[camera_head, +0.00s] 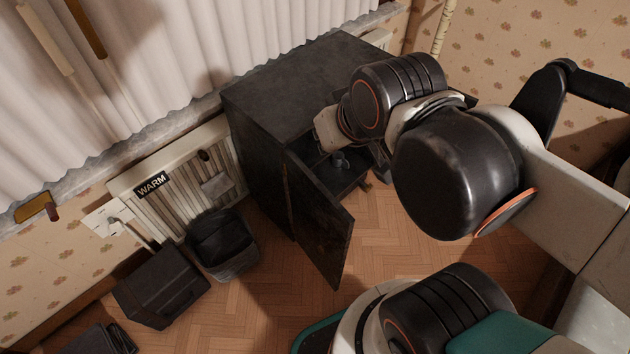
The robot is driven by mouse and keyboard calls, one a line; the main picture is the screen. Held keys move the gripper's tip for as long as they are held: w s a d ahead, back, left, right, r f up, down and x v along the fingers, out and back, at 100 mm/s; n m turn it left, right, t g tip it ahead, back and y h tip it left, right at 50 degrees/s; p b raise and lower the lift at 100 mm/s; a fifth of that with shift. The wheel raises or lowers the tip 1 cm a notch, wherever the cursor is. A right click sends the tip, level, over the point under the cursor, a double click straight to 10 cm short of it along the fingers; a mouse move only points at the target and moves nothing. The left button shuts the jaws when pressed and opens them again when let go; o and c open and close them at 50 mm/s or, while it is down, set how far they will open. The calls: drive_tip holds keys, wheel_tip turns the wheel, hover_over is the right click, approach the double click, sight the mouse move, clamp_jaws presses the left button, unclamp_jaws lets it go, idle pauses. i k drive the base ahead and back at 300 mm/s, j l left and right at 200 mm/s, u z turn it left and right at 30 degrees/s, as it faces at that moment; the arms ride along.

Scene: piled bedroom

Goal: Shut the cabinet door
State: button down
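The dark cabinet (285,88) stands against the wall below the curtain, beside the radiator. Its door (318,222) is open, hinged at the left of the front and swung out over the floor. The inside shows partly, with a small grey thing (341,161) in it. My arm reaches in from the right, and its wrist is in front of the upper part of the opening. My gripper (368,172) seems to be by the right side of the opening, mostly hidden by my arm. It looks apart from the door. I cannot see its fingers clearly.
A radiator (170,184) with a WARM sign is left of the cabinet. A dark bin (224,245) and a dark box (161,287) stand on the floor below it. Parquet floor (385,235) is clear right of the door.

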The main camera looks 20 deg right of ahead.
sight(323, 227)
drive_tip(key=k+j, duration=0.15)
drive_tip(key=j, duration=0.25)
drive_tip(key=k+j, duration=0.15)
drive_tip(key=j, duration=0.25)
drive_tip(key=k+j+z, duration=0.1)
drive_tip(key=j, duration=0.3)
drive_tip(key=k+j, duration=0.2)
drive_tip(key=j, duration=0.2)
drive_tip(key=i, duration=0.1)
drive_tip(key=k, duration=0.1)
